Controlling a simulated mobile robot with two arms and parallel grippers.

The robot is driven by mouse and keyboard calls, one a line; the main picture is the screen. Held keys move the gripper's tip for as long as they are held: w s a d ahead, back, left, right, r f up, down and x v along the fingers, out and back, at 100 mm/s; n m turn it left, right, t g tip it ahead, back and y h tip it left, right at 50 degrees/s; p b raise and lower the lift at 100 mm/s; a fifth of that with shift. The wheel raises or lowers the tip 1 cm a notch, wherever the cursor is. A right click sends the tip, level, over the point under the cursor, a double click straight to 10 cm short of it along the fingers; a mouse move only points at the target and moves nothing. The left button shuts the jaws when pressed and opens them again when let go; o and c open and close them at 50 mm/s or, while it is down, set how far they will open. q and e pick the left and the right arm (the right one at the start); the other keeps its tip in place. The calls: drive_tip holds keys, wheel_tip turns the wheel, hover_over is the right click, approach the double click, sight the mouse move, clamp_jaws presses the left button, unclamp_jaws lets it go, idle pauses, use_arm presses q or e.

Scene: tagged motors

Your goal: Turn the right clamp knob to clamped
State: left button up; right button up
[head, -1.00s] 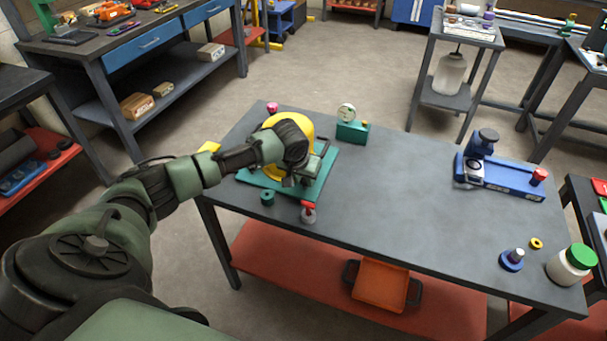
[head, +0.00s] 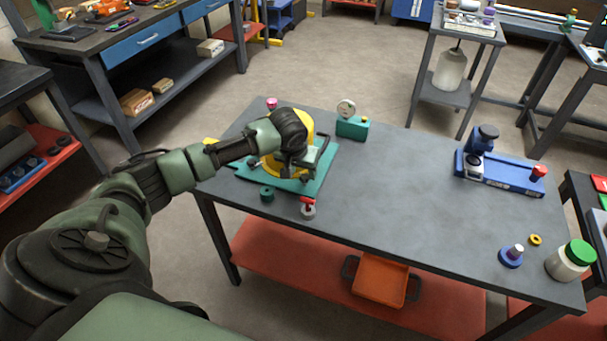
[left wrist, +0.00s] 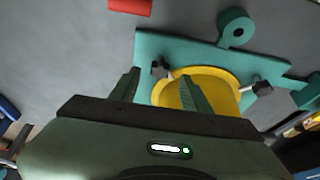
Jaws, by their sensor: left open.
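A yellow motor (left wrist: 205,86) sits on a teal base plate (left wrist: 180,47), which also shows in the head view (head: 322,165). My left arm partly covers the motor in the head view. In the left wrist view a dark clamp knob (left wrist: 160,68) stands at the motor's left side; the head view places this on the plate's right side. A second dark knob (left wrist: 262,88) is on the other side. My left gripper (left wrist: 160,75) is open, with the first knob between its fingertips in the picture. I cannot tell whether the fingers touch it. My right gripper is not in view.
A teal spool (head: 267,194) and a red-topped grey part (head: 308,208) stand near the plate's front edge. A teal block with a gauge (head: 351,127) stands behind it to the right. A blue fixture (head: 503,177) is farther right. The table's middle (head: 410,190) is clear.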

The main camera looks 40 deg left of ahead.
use_arm(q)
drive_tip(key=v, duration=0.5)
drive_tip(key=shift+f, duration=0.15)
idle(0.3)
